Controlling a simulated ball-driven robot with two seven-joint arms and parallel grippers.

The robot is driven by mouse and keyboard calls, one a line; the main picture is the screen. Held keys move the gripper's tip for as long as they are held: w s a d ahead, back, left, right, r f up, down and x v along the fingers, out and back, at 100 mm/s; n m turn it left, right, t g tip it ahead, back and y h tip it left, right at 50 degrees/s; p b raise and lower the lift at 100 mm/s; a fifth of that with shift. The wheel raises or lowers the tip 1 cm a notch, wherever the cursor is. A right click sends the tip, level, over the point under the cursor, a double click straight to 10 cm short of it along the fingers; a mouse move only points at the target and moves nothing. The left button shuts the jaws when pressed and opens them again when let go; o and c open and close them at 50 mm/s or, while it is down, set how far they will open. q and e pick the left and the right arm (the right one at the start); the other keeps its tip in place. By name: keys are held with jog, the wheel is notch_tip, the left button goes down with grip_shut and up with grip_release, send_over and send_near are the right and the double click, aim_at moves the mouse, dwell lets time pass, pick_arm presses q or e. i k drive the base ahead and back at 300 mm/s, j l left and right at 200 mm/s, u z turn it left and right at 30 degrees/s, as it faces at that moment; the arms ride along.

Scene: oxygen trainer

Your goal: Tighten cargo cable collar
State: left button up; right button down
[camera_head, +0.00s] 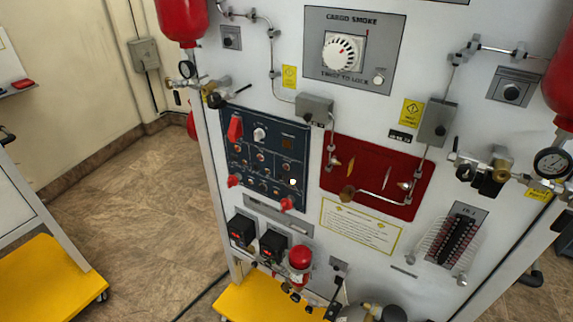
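The grey panel (318,72) labelled CARGO SMOKE is at the top middle of the white trainer board. A round white knurled collar (341,54) sits on it, with lettering below that appears to read TWIST TO LOCK. A small white round knob (379,79) is at the panel's lower right. I cannot tell how tight the collar is. Neither of my grippers shows in the head view, and nothing touches the collar.
A blue switch panel (236,163) and a red panel (372,158) lie below. Pipes, grey boxes (314,108) and gauges (553,163) stick out around them. Red bottles (182,18) hang at both upper sides. Yellow bases (250,300) stand on the floor.

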aim_at(461, 281)
jog(key=z, duration=1.55)
